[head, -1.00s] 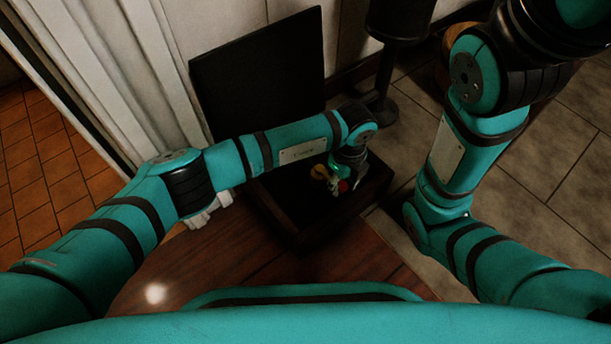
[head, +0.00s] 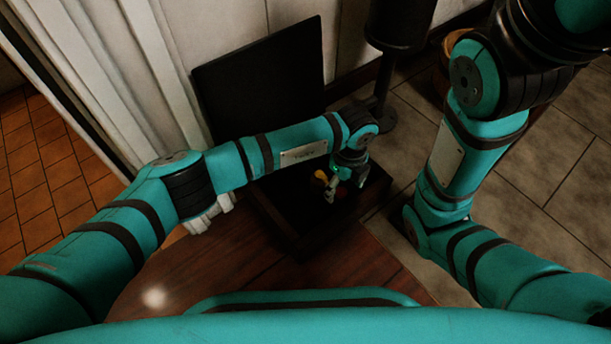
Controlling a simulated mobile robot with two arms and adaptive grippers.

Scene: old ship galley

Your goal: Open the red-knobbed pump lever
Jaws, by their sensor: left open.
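A dark, open-topped box (head: 300,243) stands on the wooden surface, with a black upright panel (head: 258,80) behind it. Small red and yellow parts (head: 319,178) show inside the box, beside my left gripper. The red patch looks like the knob of the pump lever; the lever's arm is too dark and small to make out. My left gripper (head: 345,186) reaches down into the box from above, open, just right of these parts. I cannot tell whether it touches them. My right gripper is out of view; only my right arm shows.
The reddish-brown wooden surface (head: 215,262) is clear in front of the box. A black stand (head: 385,95) is behind it to the right. Pale ribbed panelling (head: 140,75) rises at the left. Grey floor tiles (head: 560,170) lie at the right.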

